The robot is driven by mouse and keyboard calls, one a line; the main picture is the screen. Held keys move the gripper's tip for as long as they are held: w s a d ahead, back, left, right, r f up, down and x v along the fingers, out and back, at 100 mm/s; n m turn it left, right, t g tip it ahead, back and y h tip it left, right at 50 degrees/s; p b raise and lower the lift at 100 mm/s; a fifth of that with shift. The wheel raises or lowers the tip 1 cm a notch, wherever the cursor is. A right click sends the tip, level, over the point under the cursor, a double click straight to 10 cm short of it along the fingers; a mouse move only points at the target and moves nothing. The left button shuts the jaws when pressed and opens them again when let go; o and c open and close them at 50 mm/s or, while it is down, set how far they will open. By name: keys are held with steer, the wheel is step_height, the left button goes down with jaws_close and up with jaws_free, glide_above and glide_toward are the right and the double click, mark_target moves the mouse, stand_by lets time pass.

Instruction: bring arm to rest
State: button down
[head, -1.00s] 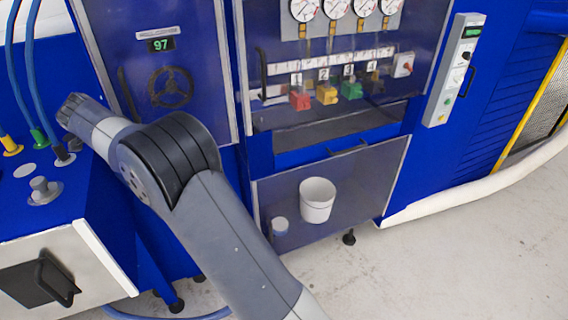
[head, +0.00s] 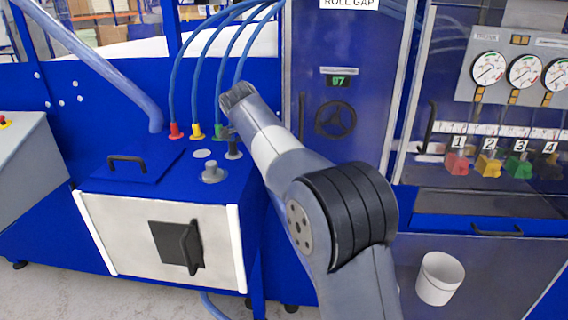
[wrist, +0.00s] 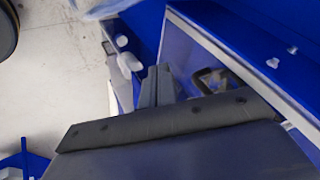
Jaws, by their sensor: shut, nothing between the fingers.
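My arm reaches up the middle of the head view, its far end (head: 238,97) in front of the blue machine, beside the blue hoses. The fingers there are too small to make out. In the wrist view my gripper (wrist: 158,86) shows as two dark grey fingers close together, shut with nothing held. A blue panel with a dark handle (wrist: 210,80) lies beyond the fingers.
A blue cabinet with a white front (head: 160,243) and hose fittings stands left of my arm. The roll gap panel with its handwheel (head: 336,119) is right of the arm's end. Gauges (head: 525,71), numbered valves and a white bucket (head: 440,278) are farther right.

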steer(key=shift+v, duration=0.85)
steer(key=shift+w, duration=0.1)
